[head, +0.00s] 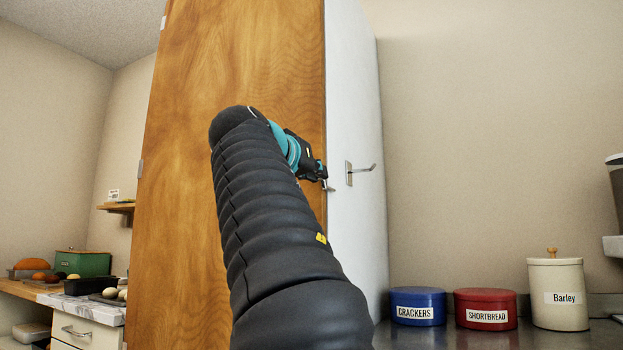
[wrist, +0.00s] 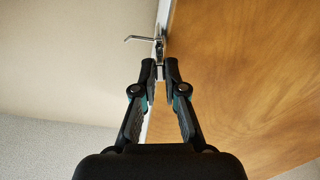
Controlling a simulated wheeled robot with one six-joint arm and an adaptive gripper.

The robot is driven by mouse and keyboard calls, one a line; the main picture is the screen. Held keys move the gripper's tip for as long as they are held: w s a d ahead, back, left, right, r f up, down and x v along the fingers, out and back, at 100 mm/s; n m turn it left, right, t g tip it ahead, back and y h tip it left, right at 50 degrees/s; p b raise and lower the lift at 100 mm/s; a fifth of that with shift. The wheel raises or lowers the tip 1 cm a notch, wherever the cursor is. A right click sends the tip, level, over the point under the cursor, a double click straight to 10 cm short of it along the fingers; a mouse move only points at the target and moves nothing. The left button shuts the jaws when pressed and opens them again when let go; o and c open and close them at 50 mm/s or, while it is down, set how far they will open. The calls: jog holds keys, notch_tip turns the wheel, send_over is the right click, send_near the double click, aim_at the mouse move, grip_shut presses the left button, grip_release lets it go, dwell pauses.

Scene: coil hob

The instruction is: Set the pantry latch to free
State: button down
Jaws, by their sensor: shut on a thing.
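The pantry is a tall cabinet with a wood-grain door (head: 250,70) and a white side (head: 352,90). My gripper (head: 323,178) is at the door's right edge in the head view, with my arm reaching up in front of the door. In the wrist view my gripper (wrist: 160,70) has its fingertips close together on a small metal part, the pantry latch (wrist: 159,48), at the door edge. The fingers hide much of the latch, and I cannot tell its setting.
A metal hook (head: 362,169) sticks out from the cabinet's white side, close to my gripper. A blue crackers tin (head: 418,306), a red shortbread tin (head: 486,309) and a barley canister (head: 558,295) stand on the counter at right. A green box (head: 83,263) stands at left.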

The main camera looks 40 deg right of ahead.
jog(key=shift+s+d+m, duration=0.1)
jog(key=shift+s+m, duration=0.1)
jog(key=shift+m, duration=0.9)
jog(key=shift+b, duration=0.3)
jog(key=c, duration=1.2)
grip_release()
jog(key=shift+c, duration=0.2)
jog(key=v, duration=1.2)
jog(key=shift+s, duration=0.1)
